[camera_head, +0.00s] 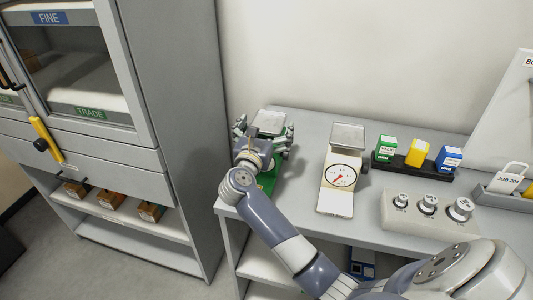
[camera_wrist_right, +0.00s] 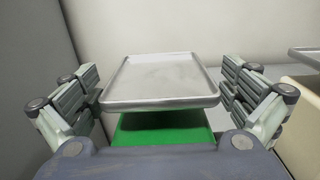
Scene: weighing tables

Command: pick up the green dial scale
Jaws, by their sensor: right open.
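The green dial scale (camera_head: 267,184) stands at the left end of the grey table, mostly hidden behind my right gripper and wrist. Its grey metal pan (camera_head: 270,121) shows just beyond the gripper. In the right wrist view, the pan (camera_wrist_right: 162,80) lies between the fingers, with the green body (camera_wrist_right: 165,128) below it; the dial is not visible. My right gripper (camera_head: 263,134) is open, one finger on each side of the pan, with gaps showing on both sides in the wrist view. My left gripper is not in view.
A cream dial scale (camera_head: 337,203) stands to the right. Beyond it are a black rack (camera_head: 402,164) of coloured boxes and a block (camera_head: 415,219) with metal weights. A tall grey cabinet (camera_head: 180,110) stands close on the left. The wall is behind.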

